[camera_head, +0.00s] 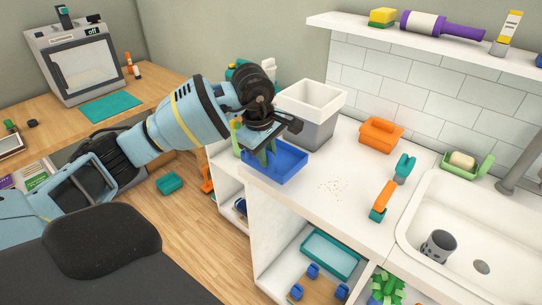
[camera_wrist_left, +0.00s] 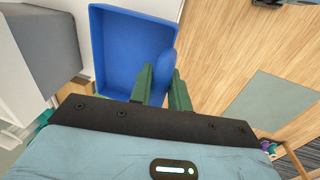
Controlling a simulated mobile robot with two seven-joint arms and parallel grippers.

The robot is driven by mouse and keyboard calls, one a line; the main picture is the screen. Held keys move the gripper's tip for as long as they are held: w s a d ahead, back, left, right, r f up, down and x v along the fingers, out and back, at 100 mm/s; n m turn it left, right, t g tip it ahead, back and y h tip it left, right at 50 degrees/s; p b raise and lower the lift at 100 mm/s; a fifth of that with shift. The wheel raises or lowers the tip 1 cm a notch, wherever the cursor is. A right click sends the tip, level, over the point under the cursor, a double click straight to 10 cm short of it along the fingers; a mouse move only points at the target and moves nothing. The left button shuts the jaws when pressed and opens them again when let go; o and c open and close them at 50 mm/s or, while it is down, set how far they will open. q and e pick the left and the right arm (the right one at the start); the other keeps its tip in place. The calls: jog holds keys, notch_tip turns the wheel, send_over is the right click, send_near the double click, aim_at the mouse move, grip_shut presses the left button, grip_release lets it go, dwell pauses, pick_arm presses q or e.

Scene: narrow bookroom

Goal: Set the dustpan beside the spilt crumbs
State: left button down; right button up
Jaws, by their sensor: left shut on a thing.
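The blue dustpan (camera_head: 285,162) is at the left edge of the white counter (camera_head: 310,205). I cannot tell if it touches the counter top or hangs just above it. My left gripper (camera_head: 265,156) is shut on the dustpan; its green fingers partly hide the handle. In the left wrist view the dustpan (camera_wrist_left: 122,50) opens ahead of my left gripper (camera_wrist_left: 164,80), with its handle between the fingers. The spilt crumbs (camera_head: 332,188) are small brown specks on the counter, to the right of the dustpan and apart from it. My right gripper is not in view.
A grey and white bin (camera_head: 308,118) stands behind the dustpan. An orange box (camera_head: 381,134) and an orange and teal brush-like thing (camera_head: 383,202) are right of the crumbs. The sink (camera_head: 460,225) lies further right. The counter around the crumbs is clear.

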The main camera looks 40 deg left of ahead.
pick_arm(q)
jog(key=shift+w+a+f, duration=0.1)
jog(key=shift+w+a, duration=0.1)
jog(key=shift+w, duration=0.5)
jog(key=shift+w+a, duration=0.2)
jog(key=shift+w, duration=0.5)
jog(key=shift+w, duration=0.3)
jog(key=shift+f, duration=1.8)
jog(key=shift+f, duration=0.1)
jog(key=c, duration=1.3)
grip_release()
jog(key=r, duration=0.4)
jog(key=s+r, duration=0.1)
jog(key=r, duration=0.3)
jog(key=s+r, duration=0.1)
jog(key=r, duration=0.3)
jog(key=shift+s+a+p, duration=0.15)
jog(key=shift+s+p, duration=0.1)
jog(key=shift+p, duration=0.1)
